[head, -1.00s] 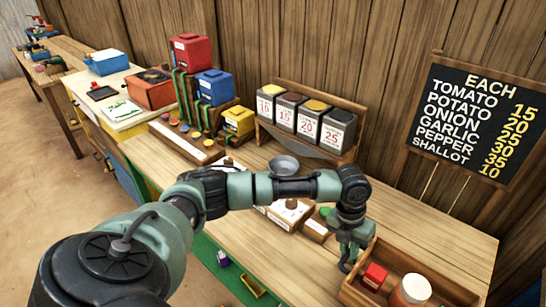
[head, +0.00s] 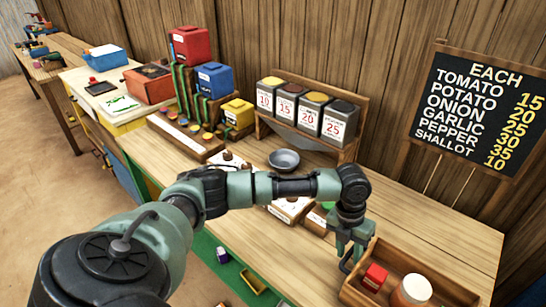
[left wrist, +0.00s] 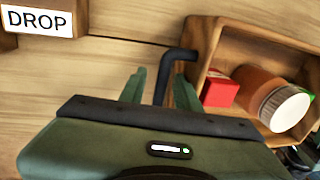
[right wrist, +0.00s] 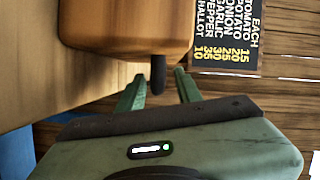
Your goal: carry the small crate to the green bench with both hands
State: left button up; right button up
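The small crate (head: 355,294) is an open wooden box at the lower right of the head view, on the wooden bench top. It holds a red box (head: 375,277) and a jar (head: 413,289). My left gripper (left wrist: 160,85) is open at one end of the crate, with its dark handle (left wrist: 176,55) between the fingers, gaps showing. My right gripper (right wrist: 158,88) is open at another handle (right wrist: 158,74) on the crate's rounded wooden end (right wrist: 125,30). It is not visible in the head view. A green panel (head: 205,252) fronts this bench; no other green bench is in view.
Price-marked tins (head: 305,110) stand on a rack at the back. A grey bowl (head: 284,158) and small wooden boxes are left of my left gripper. A chalkboard (head: 470,115) stands behind the crate. The bench top (head: 425,215) behind the crate is clear.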

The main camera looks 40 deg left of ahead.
jog(key=shift+s+d, duration=0.1)
jog(key=shift+s, duration=0.05)
pick_arm(q)
notch_tip(320, 180, up, 12)
jog(key=a, duration=0.2)
jog(key=shift+f, duration=0.25)
pick_arm(e)
jog(key=v, duration=1.1)
jog(key=shift+s, duration=0.35)
pick_arm(q)
jog(key=shift+s, duration=0.1)
pick_arm(e)
jog(key=shift+d, duration=0.1)
